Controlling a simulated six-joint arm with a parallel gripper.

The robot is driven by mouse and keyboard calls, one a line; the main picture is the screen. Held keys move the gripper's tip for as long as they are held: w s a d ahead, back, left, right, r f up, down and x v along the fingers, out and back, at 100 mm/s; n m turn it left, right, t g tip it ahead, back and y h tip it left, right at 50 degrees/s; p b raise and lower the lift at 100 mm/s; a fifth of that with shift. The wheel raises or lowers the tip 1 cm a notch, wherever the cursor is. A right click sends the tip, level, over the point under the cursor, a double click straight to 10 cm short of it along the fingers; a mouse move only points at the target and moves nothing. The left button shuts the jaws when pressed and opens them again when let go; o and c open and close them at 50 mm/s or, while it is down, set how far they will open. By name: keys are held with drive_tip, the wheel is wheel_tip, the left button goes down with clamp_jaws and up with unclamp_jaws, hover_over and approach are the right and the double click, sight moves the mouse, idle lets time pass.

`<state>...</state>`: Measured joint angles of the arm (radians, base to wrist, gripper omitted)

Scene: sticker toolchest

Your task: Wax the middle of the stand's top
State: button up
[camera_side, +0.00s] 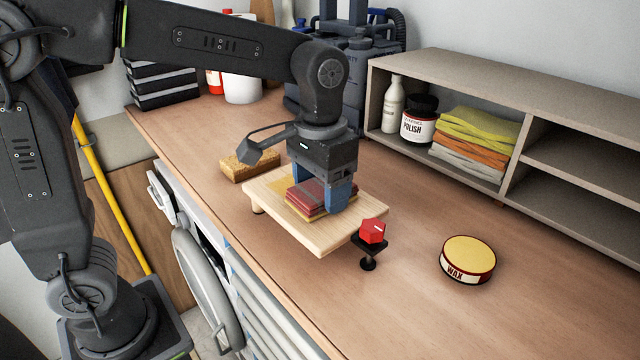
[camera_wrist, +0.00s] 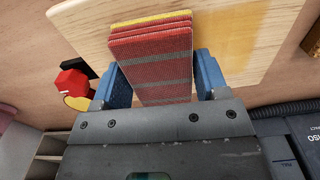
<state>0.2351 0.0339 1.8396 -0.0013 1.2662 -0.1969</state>
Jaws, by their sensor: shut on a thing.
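The stand (camera_side: 318,240) is a low pale wooden board on short feet on the bench; it also shows in the wrist view (camera_wrist: 85,30). A darker yellow, waxy-looking patch (camera_wrist: 228,42) covers part of its top, beside the cloth. My gripper (camera_side: 325,192) has its blue fingers shut on a folded red cloth (camera_wrist: 150,60) with grey stripes and a yellow layer. The cloth is low over the stand's top, around its middle; I cannot tell whether it touches. A round wax tin (camera_side: 468,260) with a yellow top sits on the bench at right.
A sponge (camera_side: 250,165) lies behind the stand. A shelf (camera_side: 560,160) holds a polish jar (camera_side: 418,121) and folded cloths. Bench around the tin is clear.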

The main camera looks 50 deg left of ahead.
sight(284, 175)
drive_tip(key=shift+a, duration=4.7)
wheel_tip(284, 175, up, 8)
drive_tip(key=shift+s, duration=0.1)
